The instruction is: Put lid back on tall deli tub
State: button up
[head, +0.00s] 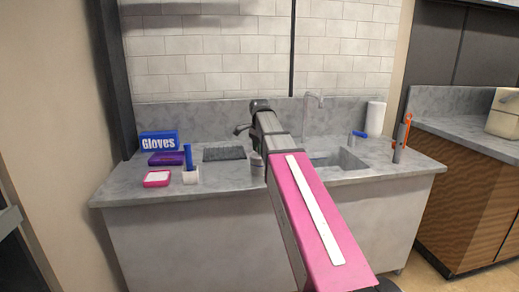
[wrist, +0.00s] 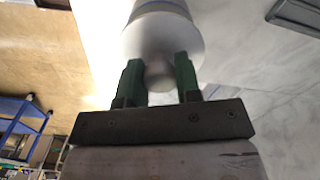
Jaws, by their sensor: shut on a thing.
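In the wrist view, my gripper (wrist: 158,65) has its two green fingers on either side of a small round knob. The knob belongs to a pale, whitish round lid (wrist: 130,42). Beyond the lid a pale cylindrical shape (wrist: 158,8) is partly in view; I cannot tell whether it is the tub or whether the lid touches it. In the head view, a small greyish tub (head: 257,168) stands on the counter, partly hidden behind my pink arm. My fingers and the lid cannot be made out clearly there.
On the grey counter (head: 120,192), a blue gloves box (head: 158,140), purple box (head: 166,158), pink-rimmed container (head: 157,179) and blue-handled item (head: 189,158) stand left. A dark mat (head: 224,154) lies mid-left. The sink (head: 345,160), faucet (head: 308,110) and paper roll (head: 375,118) are right.

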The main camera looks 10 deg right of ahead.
jog(key=shift+f, duration=0.1)
dwell(0.7)
jog(key=o, duration=1.5)
jog(key=shift+r, duration=3.5)
grip_shut()
